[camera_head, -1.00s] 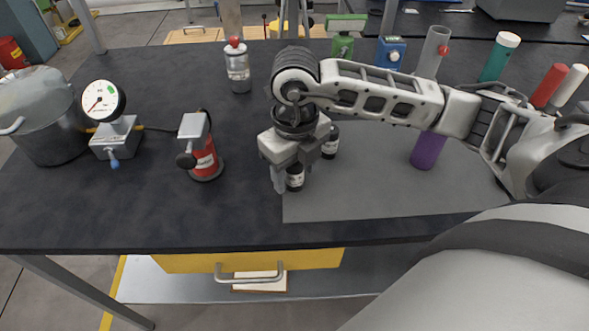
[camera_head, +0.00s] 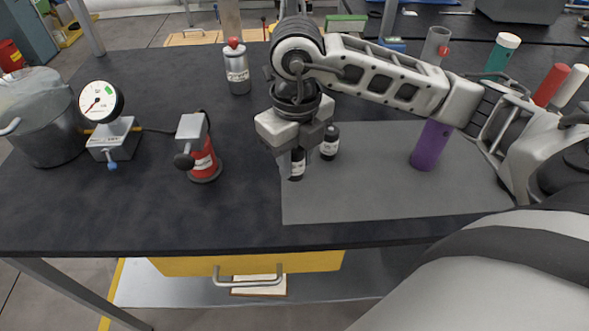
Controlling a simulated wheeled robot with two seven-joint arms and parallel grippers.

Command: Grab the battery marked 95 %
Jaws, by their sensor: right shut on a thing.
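My right gripper (camera_head: 291,168) is shut on a small black battery (camera_head: 298,165) with a pale label, over the left end of the grey mat (camera_head: 375,195). The held battery is upright and partly hidden by the fingers. I cannot tell for sure how far it is off the mat. A second black battery (camera_head: 330,142) with a white label stands upright on the mat just right of the gripper. The markings on both labels are too small to read. My left gripper is not in view.
A red cylinder device (camera_head: 205,165), a gauge box (camera_head: 110,135) and a metal pot (camera_head: 45,130) stand on the left. A purple cylinder (camera_head: 430,147) stands on the mat's right part. The mat's front is clear.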

